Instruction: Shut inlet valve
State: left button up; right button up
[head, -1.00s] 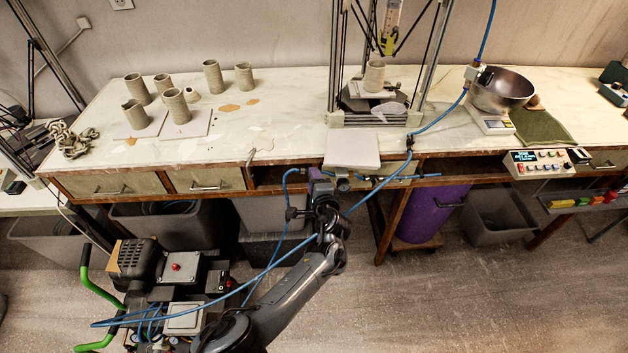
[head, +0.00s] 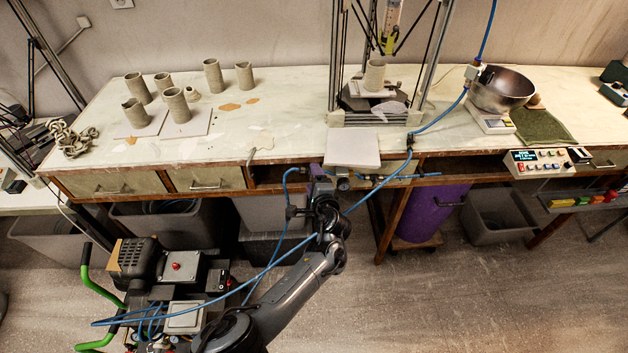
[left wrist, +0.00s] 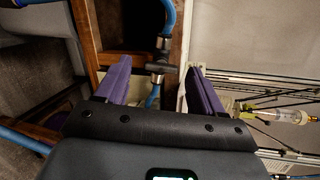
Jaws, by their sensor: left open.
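The inlet valve (left wrist: 160,69) is a small metal fitting with a dark cross handle on the blue air hose, at the bench's front edge. In the left wrist view it sits between the two purple fingers of my left gripper (left wrist: 163,84), apart from both as far as I can see. In the head view my left gripper (head: 318,174) reaches up to the bench front. It is open, and it largely hides the valve there. The blue hose (head: 291,178) curves down on its left. My right gripper is in neither view.
A round gauge (head: 343,184) sits just right of my left gripper, below a white board (head: 352,148) at the bench edge. A compressor (head: 180,275) stands on the floor at lower left.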

pick_arm(q)
jog(key=shift+s+r, duration=0.1)
jog(key=p+v, duration=0.7)
jog(key=v, duration=0.3)
jog(key=shift+s, duration=0.3)
jog(key=shift+d, duration=0.15)
